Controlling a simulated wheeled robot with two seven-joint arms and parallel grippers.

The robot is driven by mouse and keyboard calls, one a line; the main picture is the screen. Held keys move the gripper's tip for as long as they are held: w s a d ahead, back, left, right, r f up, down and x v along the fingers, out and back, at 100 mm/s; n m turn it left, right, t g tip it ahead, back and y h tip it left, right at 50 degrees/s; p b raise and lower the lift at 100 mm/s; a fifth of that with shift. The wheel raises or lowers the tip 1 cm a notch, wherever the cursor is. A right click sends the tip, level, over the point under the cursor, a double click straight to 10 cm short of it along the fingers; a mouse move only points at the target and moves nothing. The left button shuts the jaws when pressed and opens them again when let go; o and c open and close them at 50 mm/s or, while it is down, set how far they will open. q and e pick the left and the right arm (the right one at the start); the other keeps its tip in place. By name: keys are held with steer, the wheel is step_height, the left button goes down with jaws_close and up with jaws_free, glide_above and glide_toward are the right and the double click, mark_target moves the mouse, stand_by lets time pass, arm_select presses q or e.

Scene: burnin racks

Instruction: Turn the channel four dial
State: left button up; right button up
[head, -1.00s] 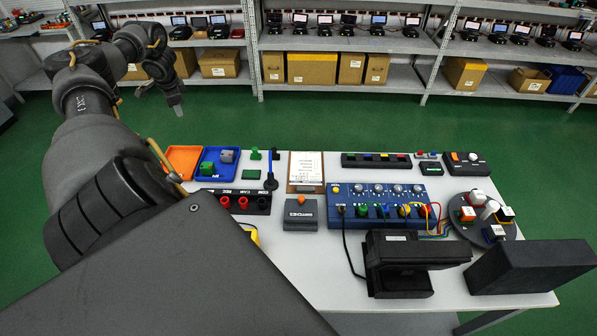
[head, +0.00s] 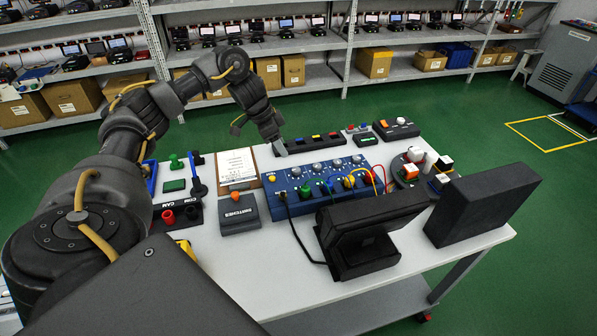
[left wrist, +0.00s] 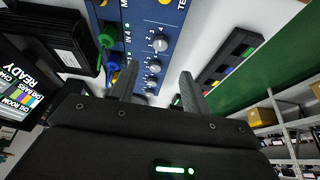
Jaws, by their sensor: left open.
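The blue panel (head: 330,201) stands mid-table with a row of grey dials. An "IN 4" label shows in the left wrist view beside the green plug (left wrist: 106,39), and the nearest dial (left wrist: 160,45) has numbers around it. In the head view this looks like the leftmost dial (head: 296,172). My left gripper (head: 281,148) is above the table at the panel's back left edge, apart from the dials. In the left wrist view its open, empty fingers (left wrist: 158,86) lie either side of the farther dials in the picture. My right gripper is not in view.
A black monitor (head: 368,232) and a black box (head: 484,204) stand in front of and right of the panel. A black strip with coloured buttons (head: 311,144) lies behind it. Colored wires loop from the panel. A grey switches box (head: 237,212) sits to its left.

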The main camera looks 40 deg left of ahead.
mark_target(296, 169)
arm_select(q)
steer(key=x, duration=1)
steer(key=shift+w+d+f, duration=0.1)
steer(key=shift+d+f, duration=0.05)
steer(key=shift+f, duration=0.2)
steer(key=c, duration=1)
steer(key=shift+o, duration=0.2)
steer(key=shift+r+p, duration=0.2)
steer(key=shift+p, duration=0.6)
steer(key=n+y+p, duration=0.1)
steer(key=n+p, duration=0.2)
steer(key=p, duration=0.2)
steer(key=n+y+p, duration=0.1)
steer(key=n+p, duration=0.2)
steer(key=p, duration=0.3)
steer(key=shift+d+r+t, duration=0.15)
steer(key=shift+d+t, duration=0.1)
steer(key=shift+t, duration=0.15)
steer(key=shift+f+n+y+p, duration=0.2)
steer(key=shift+n+y+p, duration=0.2)
steer(key=shift+n+p, duration=0.6)
steer(key=o, duration=1)
steer(key=shift+f, duration=0.1)
steer(key=shift+c, duration=0.2)
